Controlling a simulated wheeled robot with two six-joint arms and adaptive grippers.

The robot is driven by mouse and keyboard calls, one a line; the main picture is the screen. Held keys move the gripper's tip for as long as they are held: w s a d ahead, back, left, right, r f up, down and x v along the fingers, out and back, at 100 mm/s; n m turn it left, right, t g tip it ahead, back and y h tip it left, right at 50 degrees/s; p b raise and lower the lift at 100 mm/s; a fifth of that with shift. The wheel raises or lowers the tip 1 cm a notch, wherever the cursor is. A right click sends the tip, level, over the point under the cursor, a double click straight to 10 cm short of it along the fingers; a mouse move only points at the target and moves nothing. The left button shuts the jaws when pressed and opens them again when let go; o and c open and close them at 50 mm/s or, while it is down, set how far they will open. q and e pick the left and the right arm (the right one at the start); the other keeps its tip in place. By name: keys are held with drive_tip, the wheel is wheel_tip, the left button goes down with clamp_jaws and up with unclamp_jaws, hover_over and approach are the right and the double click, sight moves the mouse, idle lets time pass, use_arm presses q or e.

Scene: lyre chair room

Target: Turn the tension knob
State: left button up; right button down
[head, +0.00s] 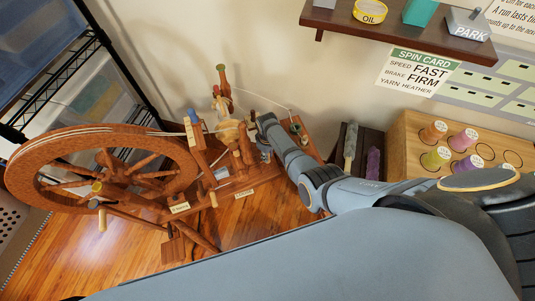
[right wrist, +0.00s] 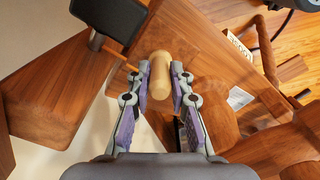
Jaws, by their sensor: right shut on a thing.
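The wooden spinning wheel stands on the left in the head view, with its big drive wheel (head: 20,165) and its upright posts and flyer parts on the right side. My right gripper (head: 262,128) reaches into the right end of these parts. In the right wrist view, my right gripper (right wrist: 160,74) is shut on a pale rounded wooden knob (right wrist: 160,98), with a purple-padded finger on either side. The knob's far end and its mounting are partly hidden. In the head view, my arm and gripper cover the knob. My left gripper is not in view.
A small label (head: 180,208) sits on the wheel's base, too small to read. A wooden rack with spools (head: 434,131) stands to the right. A dark shelf (head: 350,22) hangs above, and a spin card (head: 418,72) is on the wall. Wooden posts crowd the gripper closely.

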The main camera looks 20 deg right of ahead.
drive_tip(key=c, duration=1.2)
unclamp_jaws()
drive_tip(key=shift+r, duration=0.1)
wheel_tip(320, 180, up, 12)
